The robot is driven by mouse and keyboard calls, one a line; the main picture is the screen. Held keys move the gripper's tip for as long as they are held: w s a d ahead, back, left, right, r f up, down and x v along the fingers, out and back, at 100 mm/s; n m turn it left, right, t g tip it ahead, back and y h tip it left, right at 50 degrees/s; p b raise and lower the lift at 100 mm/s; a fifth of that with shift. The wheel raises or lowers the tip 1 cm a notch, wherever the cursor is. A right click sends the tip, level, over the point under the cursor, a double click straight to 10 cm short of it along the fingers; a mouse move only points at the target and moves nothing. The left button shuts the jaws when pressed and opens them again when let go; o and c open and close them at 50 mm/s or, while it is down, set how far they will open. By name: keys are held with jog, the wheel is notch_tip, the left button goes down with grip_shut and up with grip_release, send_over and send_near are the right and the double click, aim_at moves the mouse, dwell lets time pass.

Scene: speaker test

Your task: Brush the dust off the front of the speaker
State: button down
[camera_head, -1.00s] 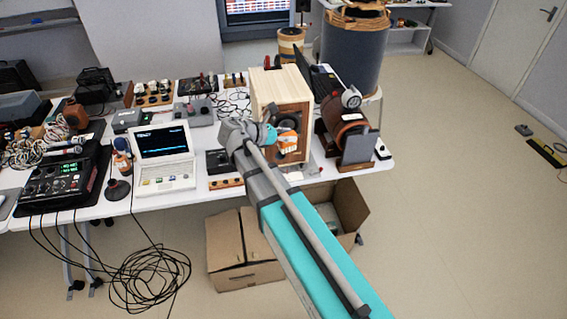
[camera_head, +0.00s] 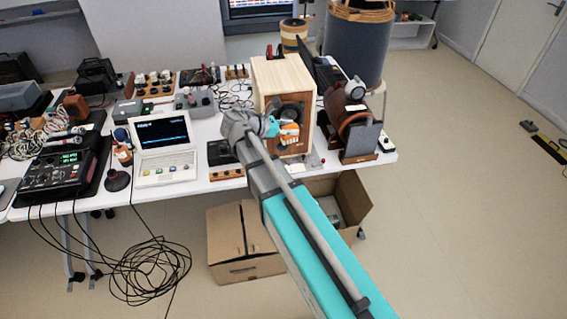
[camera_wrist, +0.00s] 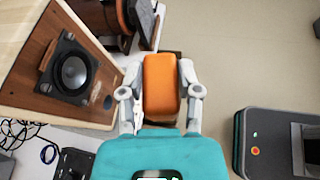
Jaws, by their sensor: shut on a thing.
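The speaker (camera_head: 283,75) is a light wooden box with a brown front, standing on the white table. Its front with the dark round cone (camera_wrist: 74,72) shows at the left in the wrist view. In the head view my arm and gripper cover part of that front. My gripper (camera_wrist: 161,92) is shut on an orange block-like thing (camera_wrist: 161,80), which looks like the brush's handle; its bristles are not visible. In the head view the orange and white thing (camera_head: 289,132) is in front of the speaker's front. I cannot tell whether it touches. Dust is too small to make out.
A laptop-like device (camera_head: 166,150) and a small wooden-based box (camera_head: 222,158) stand left of the speaker. A brown cylinder device (camera_head: 352,128) stands close on its right. An open cardboard box (camera_head: 240,245) is on the floor below. Open floor lies to the right.

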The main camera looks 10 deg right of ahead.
jog(key=w+f+m+t+h+b, duration=0.1)
jog(key=w+f+m+b, duration=0.2)
jog(key=f+m+b, duration=0.4)
jog(key=w+f+m+t+h+b, duration=0.1)
jog(key=w+f+m+b, duration=0.3)
jog(key=f+m+b, duration=0.4)
notch_tip(320, 180, down, 6)
jog(key=a+t+b, duration=0.1)
jog(key=b, duration=1)
jog(key=shift+w+f+t+h, duration=0.2)
jog(key=shift+w+t+h, duration=0.05)
jog(key=shift+t+h, duration=0.05)
jog(key=shift+w, duration=0.1)
jog(key=shift+w, duration=2.9)
jog(key=shift+w, duration=1)
jog(key=shift+d, duration=0.15)
jog(key=d, duration=0.3)
jog(key=shift+s+d, duration=0.1)
jog(key=shift+d, duration=0.2)
